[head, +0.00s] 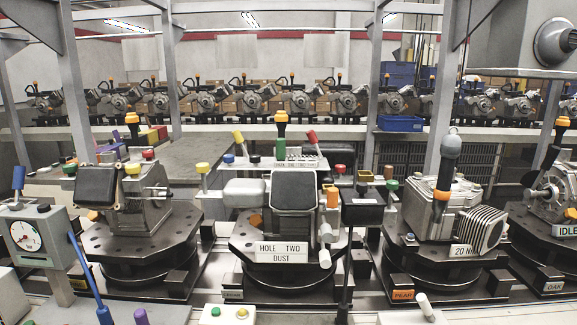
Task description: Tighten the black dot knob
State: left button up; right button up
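No knob can be clearly made out as carrying a black dot; the markings are too small. The centre fixture (294,220) has a dark square block and a sign (281,251) reading "HOLE TWO DUST". Around it are small coloured knobs: a yellow knob (203,168), a blue knob (228,158), a dark knob (254,159) and a dark red knob (339,168). An orange-ended piece (332,196) sits at the block's right side. The left fixture has a red knob (148,154) and a yellow knob (132,169). Neither of my grippers is in view.
A gauge box (32,238) and a blue lever (88,277) stand at front left. A black box (363,208) on a post stands right of centre. A right fixture (440,208) has an upright dark-handled tool (450,153). Grey posts rise behind.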

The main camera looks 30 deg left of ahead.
aim_at(255, 159)
jog(key=u, duration=1.35)
